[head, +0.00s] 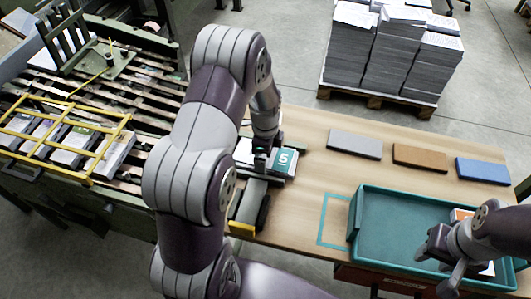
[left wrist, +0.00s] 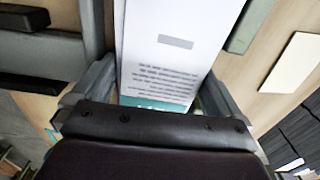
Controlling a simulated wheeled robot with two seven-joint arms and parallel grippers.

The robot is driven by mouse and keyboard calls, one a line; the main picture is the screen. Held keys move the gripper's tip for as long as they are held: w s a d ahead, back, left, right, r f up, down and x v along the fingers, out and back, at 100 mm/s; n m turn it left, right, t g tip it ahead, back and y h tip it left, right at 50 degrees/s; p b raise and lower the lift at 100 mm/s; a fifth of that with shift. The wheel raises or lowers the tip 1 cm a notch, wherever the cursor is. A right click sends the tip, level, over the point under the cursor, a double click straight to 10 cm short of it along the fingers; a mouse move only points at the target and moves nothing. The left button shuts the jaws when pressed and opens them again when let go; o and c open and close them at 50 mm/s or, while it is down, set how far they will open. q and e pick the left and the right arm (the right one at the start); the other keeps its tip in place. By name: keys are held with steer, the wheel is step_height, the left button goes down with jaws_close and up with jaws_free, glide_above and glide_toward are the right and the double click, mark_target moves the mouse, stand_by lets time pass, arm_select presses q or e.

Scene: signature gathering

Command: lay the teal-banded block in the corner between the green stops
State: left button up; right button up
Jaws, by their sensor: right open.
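The teal-banded block (head: 285,165), white with a "5" on its band, is at the left end of the wooden table, beside a green stop (head: 279,139). A green piece also shows at upper right in the left wrist view (left wrist: 243,28). My left gripper (head: 264,158) is over the block. In the left wrist view the block (left wrist: 175,60) lies between the fingers, which appear to press against both its sides. I cannot tell whether its underside rests on the table. My right gripper (head: 440,250) is open over the teal tray (head: 390,205).
Grey (head: 355,144), brown (head: 420,157) and blue (head: 483,171) slabs lie along the table's back. A teal outline (head: 335,220) marks the table left of the tray. A grey-and-black piece (head: 249,203) stands in front of the block. A slatted conveyor (head: 120,100) is at left.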

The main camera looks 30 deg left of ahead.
arm_select(q)
step_height(320, 180, up, 12)
steer(key=p, duration=0.2)
steer(key=s+d+n+t, duration=0.1)
steer(key=s+d+n, duration=0.7)
steer(key=s+n, duration=0.5)
steer(key=shift+s+r+n, duration=0.3)
steer(key=shift+r+n, duration=0.15)
steer(key=shift+n, duration=0.65)
